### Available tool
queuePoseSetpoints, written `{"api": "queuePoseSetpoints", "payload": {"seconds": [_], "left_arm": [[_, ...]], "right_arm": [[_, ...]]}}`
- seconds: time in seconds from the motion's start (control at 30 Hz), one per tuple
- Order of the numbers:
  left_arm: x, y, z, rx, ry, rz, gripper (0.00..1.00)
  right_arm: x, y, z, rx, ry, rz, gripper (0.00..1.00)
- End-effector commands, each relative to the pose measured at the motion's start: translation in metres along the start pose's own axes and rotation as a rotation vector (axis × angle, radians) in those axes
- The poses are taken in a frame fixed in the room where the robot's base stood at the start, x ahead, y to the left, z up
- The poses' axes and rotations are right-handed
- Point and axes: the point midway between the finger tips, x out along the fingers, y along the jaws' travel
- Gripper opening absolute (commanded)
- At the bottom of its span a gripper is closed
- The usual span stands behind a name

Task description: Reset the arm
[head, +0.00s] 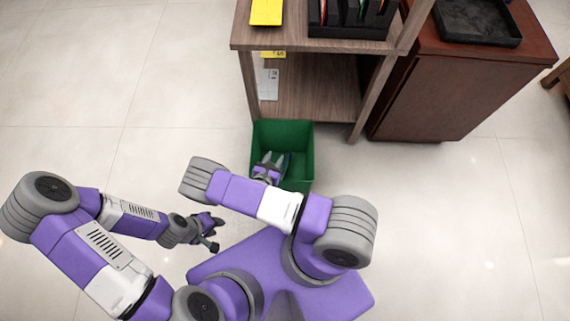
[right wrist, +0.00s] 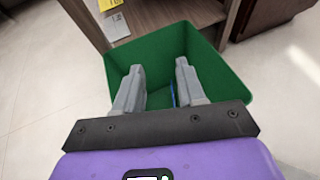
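My right gripper (head: 268,165) reaches down over the open green bin (head: 297,137) on the floor. In the right wrist view its two grey fingers (right wrist: 157,82) are spread apart with nothing between the tips, in front of the green bin (right wrist: 215,60). A thin blue thing (right wrist: 174,93) shows inside the bin, partly hidden by a finger. My left gripper (head: 212,232) hangs at left over bare floor, away from the bin. Its fingers look spread and nothing shows between them.
A wooden desk (head: 320,88) with an open shelf stands behind the bin, with a yellow object (head: 267,12) and a black rack (head: 350,30) on top. A dark red-brown cabinet (head: 440,95) bearing a black tray (head: 478,22) is at right. The floor at left is clear.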

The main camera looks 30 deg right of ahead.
Motion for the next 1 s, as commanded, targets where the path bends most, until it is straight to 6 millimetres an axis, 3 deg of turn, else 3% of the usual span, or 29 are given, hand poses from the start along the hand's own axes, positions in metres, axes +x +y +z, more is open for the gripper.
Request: {"api": "queuePoseSetpoints", "payload": {"seconds": [0.1,0.23,0.77,0.87,1.0], "left_arm": [[-0.007,0.003,0.0,0.0,0.0,0.0,0.36],[-0.009,0.003,0.0,0.0,0.0,0.0,0.36],[-0.009,0.003,0.0,0.0,0.0,0.0,0.36],[-0.014,0.005,0.001,0.0,0.0,0.0,0.36],[-0.034,0.013,0.002,0.0,0.0,0.0,0.36]], "right_arm": [[-0.018,0.0,0.002,-0.001,0.001,0.001,0.4],[-0.027,0.0,0.001,-0.001,0.0,0.001,0.4],[-0.028,-0.001,0.0,0.001,0.002,-0.005,0.4],[-0.03,-0.016,0.005,0.023,0.034,-0.08,0.4],[-0.051,-0.072,0.016,0.129,0.187,-0.38,0.4]]}}
